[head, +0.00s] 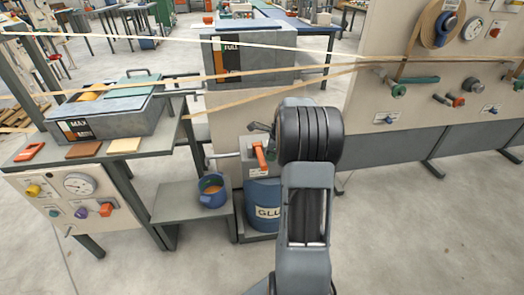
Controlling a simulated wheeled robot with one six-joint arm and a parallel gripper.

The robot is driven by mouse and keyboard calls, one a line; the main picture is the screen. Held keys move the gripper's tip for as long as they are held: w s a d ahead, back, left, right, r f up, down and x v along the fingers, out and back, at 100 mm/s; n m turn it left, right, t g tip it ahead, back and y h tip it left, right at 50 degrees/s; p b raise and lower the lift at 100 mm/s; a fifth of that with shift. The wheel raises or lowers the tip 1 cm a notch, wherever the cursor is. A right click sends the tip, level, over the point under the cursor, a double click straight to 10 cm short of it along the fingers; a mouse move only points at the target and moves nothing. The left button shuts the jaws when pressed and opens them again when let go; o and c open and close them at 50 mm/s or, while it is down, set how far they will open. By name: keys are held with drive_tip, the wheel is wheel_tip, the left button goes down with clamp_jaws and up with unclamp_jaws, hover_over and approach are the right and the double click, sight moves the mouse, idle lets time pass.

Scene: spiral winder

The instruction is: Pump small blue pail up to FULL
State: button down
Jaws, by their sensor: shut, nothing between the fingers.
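My arm rises in front of the drum's right side.
Left is a bench with a grey trough (105,125) marked "MAX", sample plates and a gauge panel (85,200). Behind the pump stands a grey box (245,72) marked "FULL". Tan strips (190,80) stretch across to a knobbed panel (440,70). Floor is clear at lower right.

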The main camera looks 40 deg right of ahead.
drive_tip(key=shift+s+d+r, duration=0.1)
drive_tip(key=shift+s+d, duration=0.15)
drive_tip(key=p+v, duration=0.3)
drive_tip(key=v, duration=1)
drive_tip(key=shift+r, duration=0.4)
drive_tip(key=shift+s+d, duration=0.1)
drive_tip(key=shift+d, duration=0.05)
